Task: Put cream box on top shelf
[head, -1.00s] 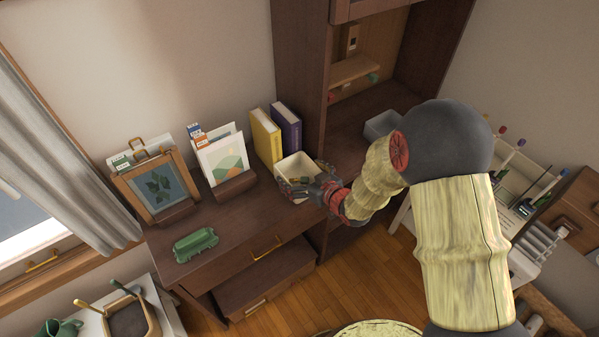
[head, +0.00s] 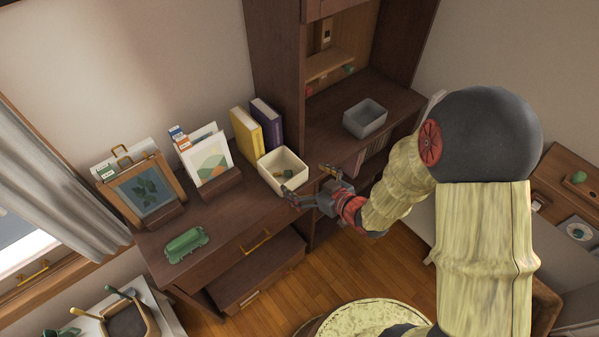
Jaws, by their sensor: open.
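The cream box (head: 294,160) stands upright on the right end of the dark wooden desk (head: 222,226), with a few small green and brown items in it. My gripper (head: 306,180) is open and empty, just to the right of the box's near side. One finger is near the box's front corner and the other is off to the right; I cannot tell whether either touches it. The tall dark shelf unit (head: 274,62) stands right of the desk. Its open bays show, but its upper part is cut off by the picture's top edge.
A grey box (head: 365,117) sits on the unit's middle shelf. Yellow (head: 246,134) and purple (head: 268,124) binders stand behind the cream box. A card holder, a picture frame (head: 147,190) and a green object (head: 186,244) are farther left. A desk drawer (head: 258,268) is pulled out.

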